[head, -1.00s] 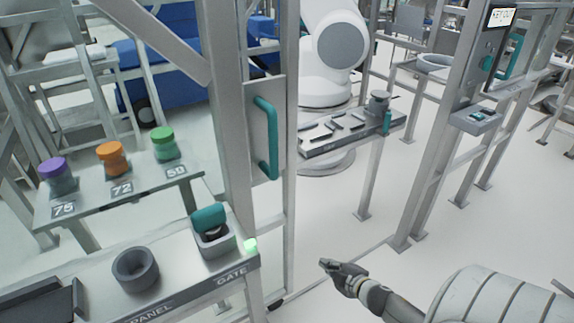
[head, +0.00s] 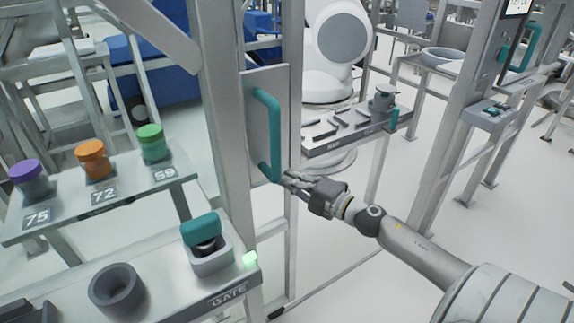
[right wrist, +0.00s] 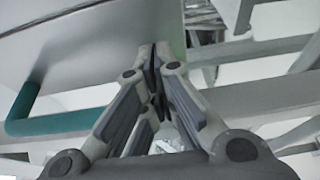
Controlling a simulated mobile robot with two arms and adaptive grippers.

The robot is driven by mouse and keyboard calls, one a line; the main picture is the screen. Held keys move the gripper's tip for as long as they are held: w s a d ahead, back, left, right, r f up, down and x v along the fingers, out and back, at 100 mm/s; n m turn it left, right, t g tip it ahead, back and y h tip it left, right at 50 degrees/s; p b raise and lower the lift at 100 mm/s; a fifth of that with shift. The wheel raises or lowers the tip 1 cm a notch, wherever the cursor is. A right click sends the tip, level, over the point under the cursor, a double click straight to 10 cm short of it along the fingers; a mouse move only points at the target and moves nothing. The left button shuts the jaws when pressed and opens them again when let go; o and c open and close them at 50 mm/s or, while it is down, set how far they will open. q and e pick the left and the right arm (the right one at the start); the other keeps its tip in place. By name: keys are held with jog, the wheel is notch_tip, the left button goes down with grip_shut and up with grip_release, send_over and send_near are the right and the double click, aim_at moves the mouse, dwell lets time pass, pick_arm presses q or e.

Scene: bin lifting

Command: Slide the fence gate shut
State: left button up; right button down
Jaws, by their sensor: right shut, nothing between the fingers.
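The fence gate (head: 258,198) is a grey metal frame left of the middle, with a plate bearing an upright teal handle (head: 266,130). An open gap lies between the gate and the fence post (head: 444,130) on the right. My right gripper (head: 287,178) is shut and empty, its tips by the plate's right edge near the handle's lower end. In the right wrist view the shut fingertips (right wrist: 157,58) point along the gate, and the handle (right wrist: 55,123) lies left of them. I cannot tell whether the tips touch the gate. My left gripper is not in view.
A panel labelled GATE (head: 225,293) with a teal-lidded button box (head: 208,253) and a green light (head: 249,259) stands front left. Purple, orange and green-capped jars stand on a shelf (head: 100,200). A tool table (head: 345,137) is behind the gap.

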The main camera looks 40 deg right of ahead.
aim_at(288, 166)
jog(key=p+x, duration=0.1)
jog(key=x, duration=0.4)
jog(key=shift+w+r, duration=0.1)
jog(key=shift+w, duration=0.2)
jog(key=d, duration=0.3)
jog(key=shift+s, duration=0.1)
jog(key=shift+d, duration=0.5)
